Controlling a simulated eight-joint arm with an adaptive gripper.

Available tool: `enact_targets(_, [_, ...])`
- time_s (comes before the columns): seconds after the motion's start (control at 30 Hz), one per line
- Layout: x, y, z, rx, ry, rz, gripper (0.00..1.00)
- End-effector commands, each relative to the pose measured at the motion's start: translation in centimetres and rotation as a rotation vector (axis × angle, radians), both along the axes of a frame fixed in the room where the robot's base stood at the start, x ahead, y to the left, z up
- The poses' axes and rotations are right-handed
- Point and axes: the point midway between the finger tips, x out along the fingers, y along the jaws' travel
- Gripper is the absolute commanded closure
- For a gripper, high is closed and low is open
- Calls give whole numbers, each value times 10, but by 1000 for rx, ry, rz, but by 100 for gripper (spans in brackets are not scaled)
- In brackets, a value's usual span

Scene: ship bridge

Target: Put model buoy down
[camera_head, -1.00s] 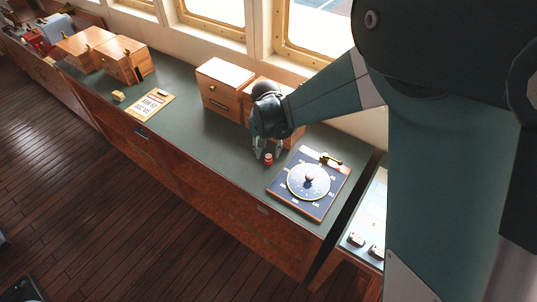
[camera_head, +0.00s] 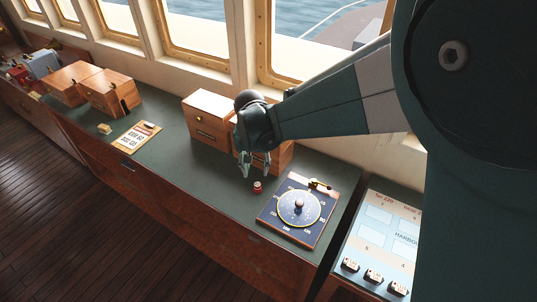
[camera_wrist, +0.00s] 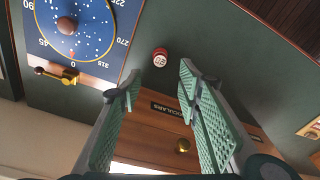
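The model buoy (camera_head: 257,187) is a small red piece with a pale numbered face, seen in the wrist view (camera_wrist: 160,57). It stands on the dark green counter top (camera_head: 180,161), beside the blue star dial board (camera_head: 271,215). My gripper (camera_head: 255,173) is just above and behind the buoy, pointing down. In the wrist view my gripper (camera_wrist: 158,78) is open. Its green padded fingers are apart with nothing between them, and the buoy shows beyond the fingertips, apart from them.
Wooden drawer boxes (camera_head: 208,116) stand behind my gripper against the window wall; one is labelled as binoculars in the wrist view (camera_wrist: 165,130). A clipboard (camera_head: 136,137) lies to the left. A chart panel (camera_head: 378,235) is at the right. The counter between clipboard and buoy is clear.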

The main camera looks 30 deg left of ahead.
Motion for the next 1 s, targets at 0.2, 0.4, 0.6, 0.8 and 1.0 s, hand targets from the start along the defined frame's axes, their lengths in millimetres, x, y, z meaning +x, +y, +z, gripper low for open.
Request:
enact_targets(0.2, [0, 0, 0, 0, 0, 0, 66])
enact_targets(0.4, [0, 0, 0, 0, 0, 0, 66])
enact_targets(0.6, [0, 0, 0, 0, 0, 0, 66])
enact_targets(0.8, [3, -6, 4, 3, -2, -4, 66])
enact_targets(1.0, [15, -33, 22, 17, -14, -19, 66])
